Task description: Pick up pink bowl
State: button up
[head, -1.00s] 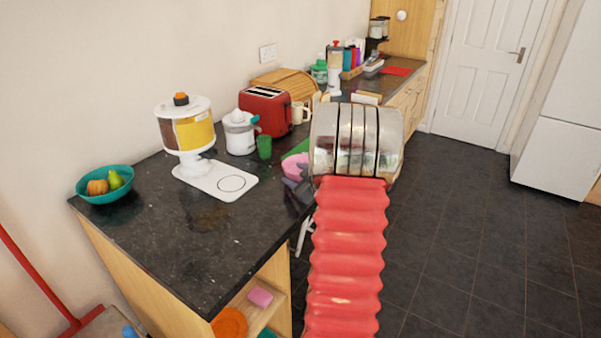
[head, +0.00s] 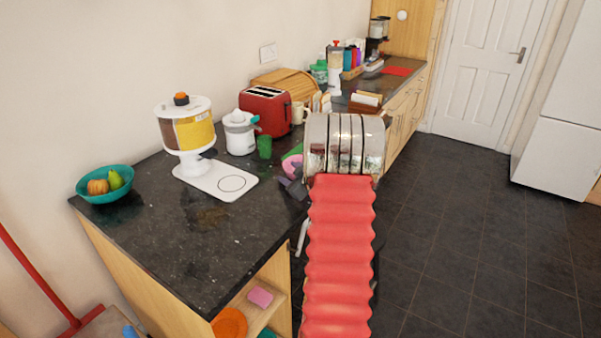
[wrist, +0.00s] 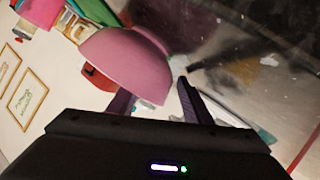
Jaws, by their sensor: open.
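The pink bowl (head: 291,167) sits on the dark granite counter (head: 215,235), mostly hidden behind my arm in the head view. In the wrist view the pink bowl (wrist: 125,62) is large and close, just beyond my gripper's fingers. My gripper (wrist: 152,103) is open, with one dark finger overlapping the bowl's lower edge and the other to its right. Whether either finger touches the bowl cannot be told. In the head view my gripper (head: 292,187) shows only in part, at the counter's right edge by the bowl.
A green cup (head: 264,147), a white juicer (head: 240,132) and a red toaster (head: 266,111) stand left of and behind the bowl. A cereal dispenser (head: 187,128) and a teal fruit bowl (head: 105,184) are farther left. The front counter is clear.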

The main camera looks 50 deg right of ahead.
jog(key=shift+c, duration=0.2)
grip_shut()
dwell(0.4)
notch_tip(320, 180, up, 10)
dwell(0.7)
dwell(0.4)
